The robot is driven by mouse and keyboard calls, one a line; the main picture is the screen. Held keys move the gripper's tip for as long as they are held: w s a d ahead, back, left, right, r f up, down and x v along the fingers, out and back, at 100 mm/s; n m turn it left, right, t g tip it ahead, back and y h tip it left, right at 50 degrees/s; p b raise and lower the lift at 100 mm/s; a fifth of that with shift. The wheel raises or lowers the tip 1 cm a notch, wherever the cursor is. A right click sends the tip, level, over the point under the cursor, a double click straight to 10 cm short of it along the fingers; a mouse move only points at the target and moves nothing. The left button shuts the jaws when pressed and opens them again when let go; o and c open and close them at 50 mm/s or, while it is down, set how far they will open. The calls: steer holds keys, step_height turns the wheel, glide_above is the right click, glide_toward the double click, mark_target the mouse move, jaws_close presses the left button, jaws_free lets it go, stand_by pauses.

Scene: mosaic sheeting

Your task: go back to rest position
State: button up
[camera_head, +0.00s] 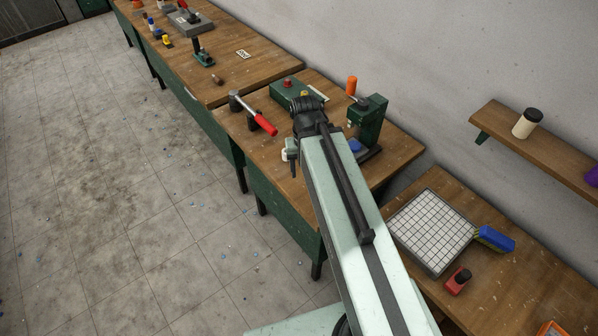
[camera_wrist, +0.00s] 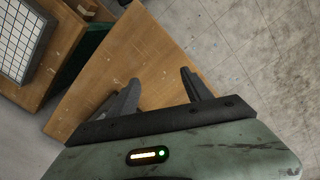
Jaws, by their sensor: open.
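My gripper shows in the wrist view (camera_wrist: 162,90) with its two dark fingers spread apart and nothing between them. It is above a corner of a wooden bench top, with grey floor beyond the edge. In the head view my pale green arm reaches out over the middle bench (camera_head: 290,175). The gripper end is mostly hidden there behind the arm's dark wrist.
A red-handled hammer (camera_head: 255,115) lies left of my arm, and a green machine with an orange knob (camera_head: 368,122) stands close on its right. A white tile grid (camera_head: 432,230) lies on the right bench. A shelf holds a jar (camera_head: 527,123). The floor at left (camera_head: 110,200) is open.

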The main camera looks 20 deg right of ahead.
steer(key=shift+n, duration=0.9)
steer(key=a, duration=0.4)
steer(key=shift+s, duration=0.1)
